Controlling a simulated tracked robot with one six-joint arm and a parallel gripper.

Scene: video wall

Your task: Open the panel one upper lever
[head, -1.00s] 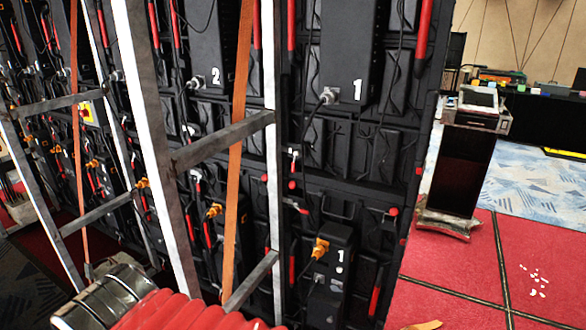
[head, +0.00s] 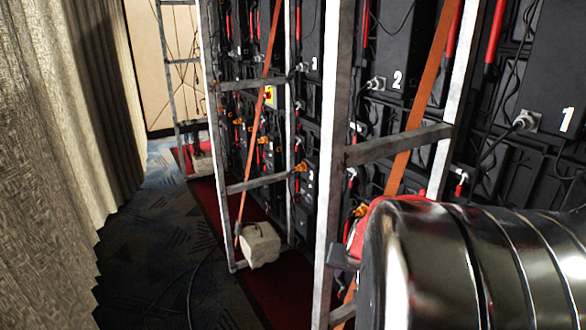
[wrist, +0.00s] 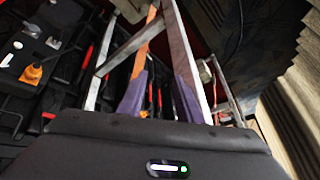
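Panel one (head: 545,90), a black unit marked with a white "1", is at the right edge of the head view, partly cut off. A red vertical bar (head: 495,32) stands at its upper left, and a small red-and-white knob (head: 460,184) is lower left. I cannot tell which is the upper lever. My silver arm covers the lower right of the head view and hides the lower part of panel one. In the wrist view my gripper (wrist: 160,92) has two purple fingers set apart, with nothing held between them. A metal frame and an orange strap lie beyond them.
A metal support frame (head: 333,120) with crossbars stands before the wall, close to my arm. An orange strap (head: 425,95) slants behind it. Panels two (head: 392,55) and three are farther left. A white weight (head: 260,243) sits at a frame foot.

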